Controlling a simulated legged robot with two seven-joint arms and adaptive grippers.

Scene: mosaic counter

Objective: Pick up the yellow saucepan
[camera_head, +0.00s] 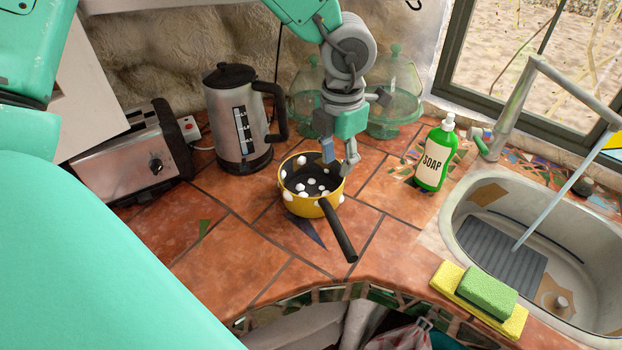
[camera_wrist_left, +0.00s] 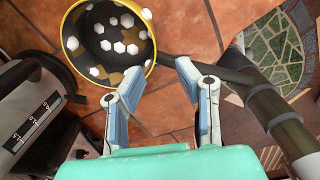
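The yellow saucepan (camera_head: 312,208) stands upright on the tiled counter, its black handle (camera_head: 340,232) pointing to the front right. Its dark inside shows white spots. My left gripper (camera_head: 340,165) is over the back right part of the pan in the head view. In the left wrist view the gripper (camera_wrist_left: 160,70) is open, its fingers apart. There one fingertip overlaps the rim of the saucepan (camera_wrist_left: 70,40) and the other lies near the handle (camera_wrist_left: 205,66); I cannot tell whether they touch. My right gripper is not in view.
A steel kettle (camera_head: 236,125) stands left of the pan and a toaster (camera_head: 130,165) farther left. Glass domes (camera_head: 392,95) are behind. A green soap bottle (camera_head: 433,160), the sink (camera_head: 470,205) and sponges (camera_head: 487,290) are right.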

